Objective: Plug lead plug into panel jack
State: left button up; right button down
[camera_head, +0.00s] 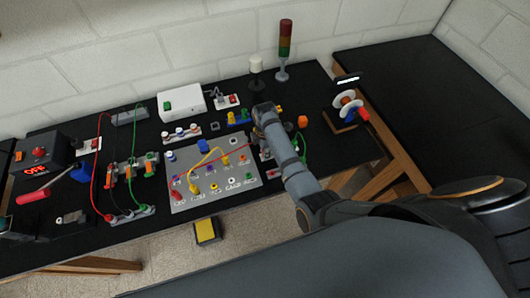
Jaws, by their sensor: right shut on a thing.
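The grey panel (215,203) lies flat near the front edge of the black table, with rows of coloured jacks on it. A yellow lead (193,161) arches between two yellow plugs on it. A thin red lead (226,158) runs from the panel's left part up to my right gripper. My right gripper (264,150) is at the panel's upper right edge, pointing down. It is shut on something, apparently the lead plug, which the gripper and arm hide. I cannot tell whether the plug touches a jack. My left gripper is not in view.
A green lead (304,150) lies right of my right arm. A white box (181,102) and a signal tower (284,50) stand at the back. A reel stand (347,108) is at the right. Red and green leads (96,180) run left of the panel. A yellow pedal (206,230) is on the floor.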

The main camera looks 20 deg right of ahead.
jog(key=shift+r, duration=0.1)
jog(key=shift+w+r, duration=0.1)
jog(key=shift+r, duration=2.8)
